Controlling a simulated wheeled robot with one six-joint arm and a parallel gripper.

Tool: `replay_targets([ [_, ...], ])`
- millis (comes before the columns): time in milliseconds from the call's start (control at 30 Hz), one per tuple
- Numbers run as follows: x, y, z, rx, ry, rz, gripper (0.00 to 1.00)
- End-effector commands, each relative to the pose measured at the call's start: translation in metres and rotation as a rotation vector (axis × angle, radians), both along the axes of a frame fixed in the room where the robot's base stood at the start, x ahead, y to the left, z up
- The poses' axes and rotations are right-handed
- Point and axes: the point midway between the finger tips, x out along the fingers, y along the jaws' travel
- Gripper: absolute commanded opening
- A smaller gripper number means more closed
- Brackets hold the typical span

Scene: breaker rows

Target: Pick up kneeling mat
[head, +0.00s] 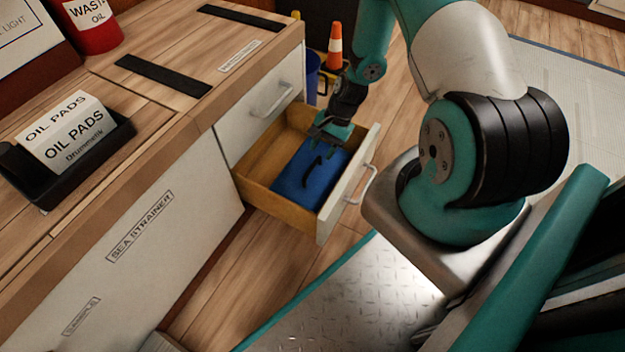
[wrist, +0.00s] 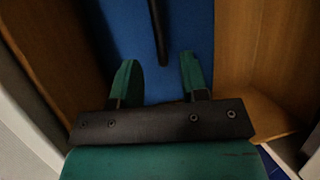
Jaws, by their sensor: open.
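The kneeling mat (head: 292,184) is a blue flat pad lying in an open wooden drawer, with a dark strip, likely its handle, on its top. In the wrist view the blue mat (wrist: 188,38) fills the upper middle, and the dark strip (wrist: 158,30) runs down from the top edge to just beyond the fingertips. My gripper (head: 332,146) is over the drawer, above the mat's far end. In the wrist view my gripper (wrist: 160,72) is open, its two green fingers apart with nothing between them. Whether the fingers touch the mat cannot be told.
The drawer (head: 262,200) has wooden walls and a white front (head: 335,205) with a metal handle. The counter (head: 150,75) beside it holds an oil pads box (head: 75,135) and a red waste oil can (head: 92,25). A traffic cone (head: 335,48) and a blue bin (head: 313,78) stand behind.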

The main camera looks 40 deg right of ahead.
Motion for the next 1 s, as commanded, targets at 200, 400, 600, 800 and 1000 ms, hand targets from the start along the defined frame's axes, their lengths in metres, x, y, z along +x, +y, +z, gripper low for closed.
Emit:
replay_targets([
  [200,0.001,0.007,-0.017,0.0,0.0,0.001,0.41],
  [400,0.002,0.021,-0.044,0.0,0.0,0.002,0.41],
  [600,0.003,0.024,-0.046,-0.001,-0.001,-0.001,0.41],
  [800,0.002,0.024,-0.046,0.0,-0.001,0.0,0.18],
  [1000,0.002,0.024,-0.045,0.0,-0.001,0.0,0.0],
])
